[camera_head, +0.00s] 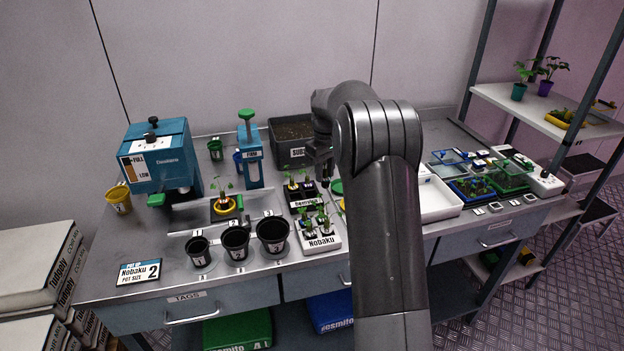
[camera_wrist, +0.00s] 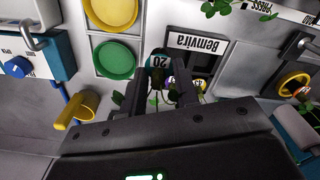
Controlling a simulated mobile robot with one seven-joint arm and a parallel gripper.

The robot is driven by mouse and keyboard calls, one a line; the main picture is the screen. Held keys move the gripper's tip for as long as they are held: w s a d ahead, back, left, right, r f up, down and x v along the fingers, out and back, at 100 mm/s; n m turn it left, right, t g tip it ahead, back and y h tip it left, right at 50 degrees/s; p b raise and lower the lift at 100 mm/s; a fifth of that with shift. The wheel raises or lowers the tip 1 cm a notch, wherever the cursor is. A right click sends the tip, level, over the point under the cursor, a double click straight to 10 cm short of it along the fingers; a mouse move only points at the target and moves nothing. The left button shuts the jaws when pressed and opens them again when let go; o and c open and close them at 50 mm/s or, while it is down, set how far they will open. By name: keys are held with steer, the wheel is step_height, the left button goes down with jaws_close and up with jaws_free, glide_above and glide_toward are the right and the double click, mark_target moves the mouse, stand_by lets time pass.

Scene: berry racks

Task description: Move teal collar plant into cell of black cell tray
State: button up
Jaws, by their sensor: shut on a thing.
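My gripper (camera_head: 322,160) hangs over the bench beside the black cell tray, and its fingers also show in the wrist view (camera_wrist: 160,85). The fingers are shut on the teal collar plant (camera_wrist: 157,62); its teal collar marked 20 shows between the fingertips, and its leaves are partly hidden by the fingers. The black cell tray labelled Bemvira (camera_head: 303,204) holds seedlings at its back. In the wrist view the tray (camera_wrist: 203,62) lies just beyond the fingertips, with a dark cell visible. I cannot tell whether the plant touches the tray.
A white Nobaku tray (camera_head: 321,246) with several seedlings stands in front. Black pots (camera_head: 236,243) stand to the left. A soil bin (camera_head: 290,150) is behind, and a blue press (camera_head: 250,165) is at back left. A white tray (camera_head: 437,203) lies right of my arm.

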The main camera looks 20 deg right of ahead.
steer(key=s+d+r, duration=0.4)
steer(key=d, duration=0.1)
steer(key=w+a+r+n, duration=0.1)
steer(key=w+a+n, duration=0.15)
steer(key=a, duration=0.45)
steer(key=w+a+r+n, duration=0.1)
steer(key=w+a, duration=0.3)
steer(key=a, duration=0.3)
steer(key=shift+m, duration=0.25)
steer(key=shift+d+f, duration=0.15)
steer(key=shift+f, duration=2.95)
steer(key=shift+d+f, duration=0.1)
steer(key=shift+f, duration=2.95)
steer(key=o, duration=1)
steer(key=shift+r, duration=0.1)
